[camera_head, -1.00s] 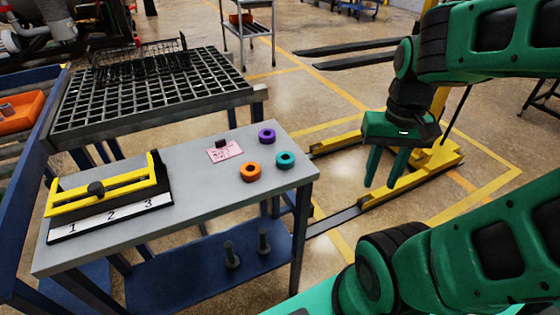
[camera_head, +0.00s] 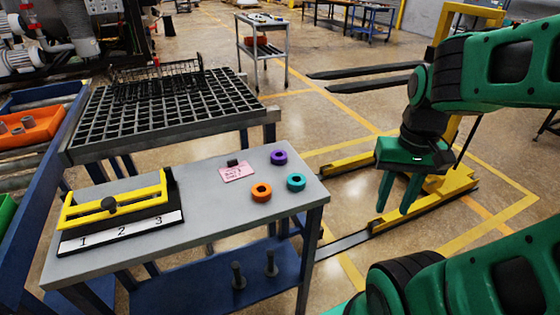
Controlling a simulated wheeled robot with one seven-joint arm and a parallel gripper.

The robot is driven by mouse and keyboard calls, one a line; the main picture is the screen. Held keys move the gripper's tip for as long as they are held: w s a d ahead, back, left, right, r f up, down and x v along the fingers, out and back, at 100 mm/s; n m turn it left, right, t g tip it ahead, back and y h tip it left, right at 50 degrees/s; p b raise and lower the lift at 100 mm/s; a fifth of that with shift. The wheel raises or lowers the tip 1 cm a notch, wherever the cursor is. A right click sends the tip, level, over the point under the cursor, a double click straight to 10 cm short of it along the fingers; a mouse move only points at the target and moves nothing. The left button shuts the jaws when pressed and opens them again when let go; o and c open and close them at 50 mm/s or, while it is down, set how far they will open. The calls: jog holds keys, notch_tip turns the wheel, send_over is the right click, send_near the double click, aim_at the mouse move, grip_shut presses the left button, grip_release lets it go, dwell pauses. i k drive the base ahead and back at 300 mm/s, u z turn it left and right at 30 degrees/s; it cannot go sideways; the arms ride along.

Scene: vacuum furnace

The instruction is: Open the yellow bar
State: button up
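The yellow bar (camera_head: 136,204) lies along the front of a black fixture at the left end of the grey table (camera_head: 215,212). The bar appears to lie down against the fixture. My green gripper (camera_head: 397,204) hangs at the right, beyond the table's right edge, fingers pointing down. Its fingers are a little apart with nothing visible between them. It is far from the bar.
A black grid rack (camera_head: 160,115) stands behind. A yellow lift (camera_head: 440,190) stands behind my gripper. The table's middle is clear.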

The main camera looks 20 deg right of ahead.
aim_at(110, 203)
jog(key=z, duration=1)
jog(key=i, duration=0.3)
jog(key=u, duration=2.2)
